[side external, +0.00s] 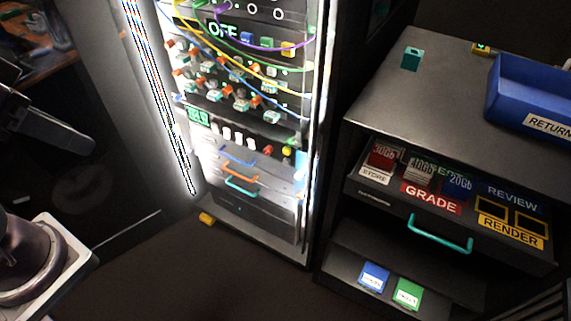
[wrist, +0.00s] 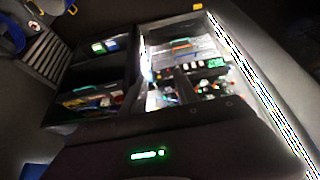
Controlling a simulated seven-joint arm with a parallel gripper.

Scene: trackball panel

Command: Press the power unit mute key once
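A rack unit (side external: 240,139) with a lit green display, a row of small white keys, and red and yellow round buttons sits in the lower half of the lit rack. It also shows in the wrist view (wrist: 199,66), small and inverted. Which unit is the power unit, and which key is mute, cannot be read. My gripper (wrist: 160,88) shows in the wrist view as dark shapes against the rack; its finger gap is unclear. I see nothing held. In the side view, a dark part of my arm is at the left edge, well apart from the rack.
Above the unit, the rack carries rows of knobs and hanging coloured cables (side external: 245,72). Drawers with coloured handles (side external: 240,183) lie below. A cabinet at right has an open drawer of labelled cartridges (side external: 422,170) with a teal handle (side external: 440,236) and a blue bin (side external: 530,95) on top.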

